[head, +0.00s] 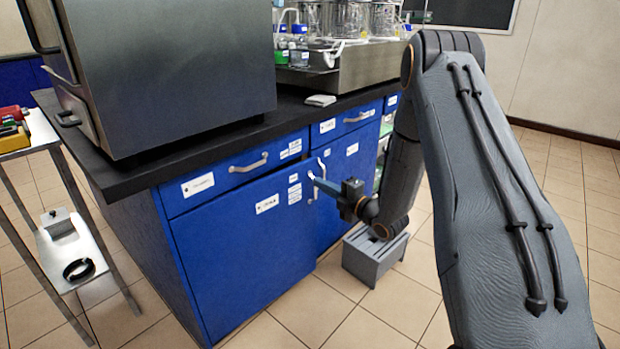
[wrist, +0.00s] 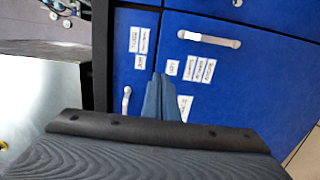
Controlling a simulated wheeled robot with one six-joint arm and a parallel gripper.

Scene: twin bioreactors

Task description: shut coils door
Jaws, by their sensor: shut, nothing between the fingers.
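In the wrist view the gripper (wrist: 158,78) points towards the seam between drawer and door. I cannot tell whether it touches.
A drawer with a handle (head: 248,163) sits above the door, under the black worktop (head: 130,178). A grey step stool (head: 375,258) stands on the floor to the right. A metal trolley (head: 75,262) is at the left. Tiled floor before the door is clear.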

